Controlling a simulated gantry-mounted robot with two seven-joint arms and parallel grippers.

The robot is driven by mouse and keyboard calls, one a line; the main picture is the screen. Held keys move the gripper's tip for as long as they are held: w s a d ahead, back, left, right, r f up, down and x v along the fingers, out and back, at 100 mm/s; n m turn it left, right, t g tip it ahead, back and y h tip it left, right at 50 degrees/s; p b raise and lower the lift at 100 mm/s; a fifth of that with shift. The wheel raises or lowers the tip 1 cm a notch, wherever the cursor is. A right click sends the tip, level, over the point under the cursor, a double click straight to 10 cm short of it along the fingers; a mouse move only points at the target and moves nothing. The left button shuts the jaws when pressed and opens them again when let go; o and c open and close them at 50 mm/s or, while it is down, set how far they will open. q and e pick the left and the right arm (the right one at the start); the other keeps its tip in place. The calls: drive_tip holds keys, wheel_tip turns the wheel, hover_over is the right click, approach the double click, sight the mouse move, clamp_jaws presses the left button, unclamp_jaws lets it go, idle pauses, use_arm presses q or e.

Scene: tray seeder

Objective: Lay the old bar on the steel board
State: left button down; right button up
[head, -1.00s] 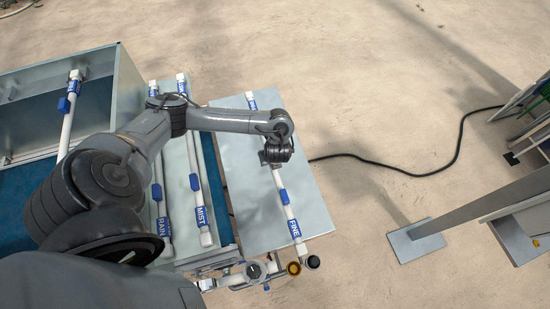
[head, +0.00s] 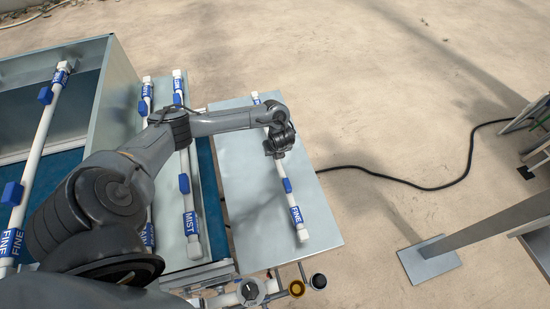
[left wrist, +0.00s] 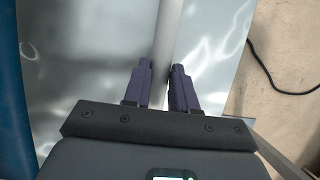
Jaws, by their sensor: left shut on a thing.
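A white bar with blue FINE labels (head: 287,185) lies lengthwise over the steel board (head: 235,170), its near end inside the board's near edge. I cannot tell whether it touches the board or is just above it. My left gripper (head: 276,150) is shut on this bar around its middle, partly hidden by the wrist. In the left wrist view the bar (left wrist: 168,35) runs between the two dark fingers (left wrist: 162,78) over the shiny board (left wrist: 90,60). My right gripper is not in view.
Left of the board, a MIST bar (head: 190,205) and another bar (head: 148,100) lie on a grey surface. A second FINE bar (head: 38,140) spans the open box at far left. Pipe fittings (head: 250,291) stand at the front. A black cable (head: 400,184) crosses the floor.

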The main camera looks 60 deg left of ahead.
use_arm(q)
drive_tip(key=shift+w+a+f, duration=0.3)
drive_tip(key=shift+a, duration=0.15)
drive_tip(key=shift+f+b, duration=0.55)
drive_tip(key=shift+f, duration=1.45)
drive_tip(key=c, duration=0.9)
unclamp_jaws()
drive_tip(key=shift+r, duration=0.1)
drive_tip(key=p+v, duration=0.4)
drive_tip(key=v, duration=0.6)
drive_tip(key=shift+r+p, duration=0.2)
drive_tip(key=shift+p, duration=0.15)
drive_tip(key=shift+d+r+p, duration=0.3)
drive_tip(key=shift+r+p, duration=0.15)
drive_tip(key=shift+r, duration=0.05)
drive_tip(key=shift+s+d+r, duration=0.1)
drive_tip(key=shift+d, duration=0.05)
